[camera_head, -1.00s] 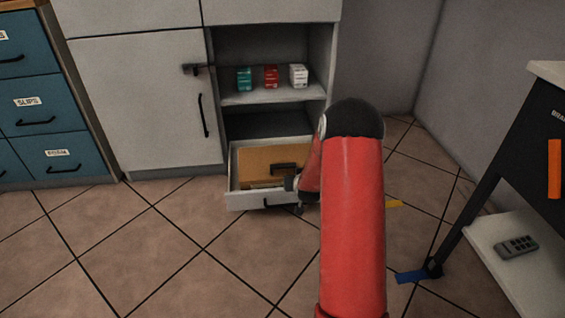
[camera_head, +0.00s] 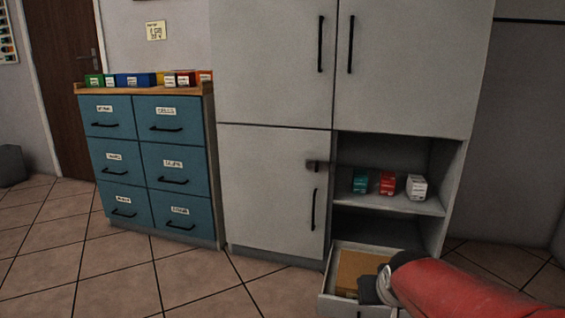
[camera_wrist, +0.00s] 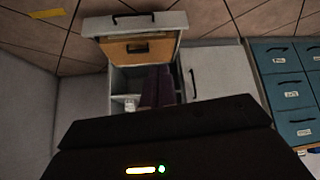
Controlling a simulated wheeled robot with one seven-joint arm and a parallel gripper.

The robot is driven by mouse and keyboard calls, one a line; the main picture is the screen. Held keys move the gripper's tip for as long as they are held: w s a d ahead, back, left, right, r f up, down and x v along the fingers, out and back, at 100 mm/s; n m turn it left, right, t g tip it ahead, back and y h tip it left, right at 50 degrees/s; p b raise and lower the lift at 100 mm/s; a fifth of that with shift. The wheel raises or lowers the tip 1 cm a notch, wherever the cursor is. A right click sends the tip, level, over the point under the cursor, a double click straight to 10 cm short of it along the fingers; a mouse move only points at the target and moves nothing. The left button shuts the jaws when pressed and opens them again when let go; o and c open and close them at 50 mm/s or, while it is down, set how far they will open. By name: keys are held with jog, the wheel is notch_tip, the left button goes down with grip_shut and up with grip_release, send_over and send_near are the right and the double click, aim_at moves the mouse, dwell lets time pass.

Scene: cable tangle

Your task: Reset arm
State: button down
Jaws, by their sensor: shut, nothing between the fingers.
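My gripper (camera_wrist: 158,72) shows in the wrist camera view as two dark fingers close together, shut and empty, in front of the open shelf unit. In the head view my red arm reaches in from the lower right, and its far end overlaps the open drawer. The fingers cannot be made out there. The bottom drawer (camera_head: 327,302) is pulled out from the white cabinet, with a brown panel (camera_head: 358,270) inside. The wrist view shows the drawer (camera_wrist: 135,23) at the top, with its dark handle and the brown panel. Whether my arm touches the drawer cannot be told.
Teal, red and white boxes (camera_head: 388,183) stand on the open shelf (camera_head: 400,203). The tall white cabinet (camera_head: 270,185) has a closed door with a latch. A blue drawer unit (camera_head: 130,165) stands left, with small boxes on top. The tiled floor at lower left is clear.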

jog(key=s+a+r+g+y, duration=0.1)
jog(key=s+a, duration=0.1)
jog(key=s, duration=0.6)
jog(key=s+a+r+g, duration=0.1)
jog(key=s+a, duration=0.2)
jog(key=s, duration=0.6)
notch_tip(320, 180, up, 12)
jog(key=p, duration=1.2)
jog(key=shift+w+d+r+n, duration=0.25)
jog(key=shift+d+n, duration=0.05)
jog(key=shift+n, duration=0.1)
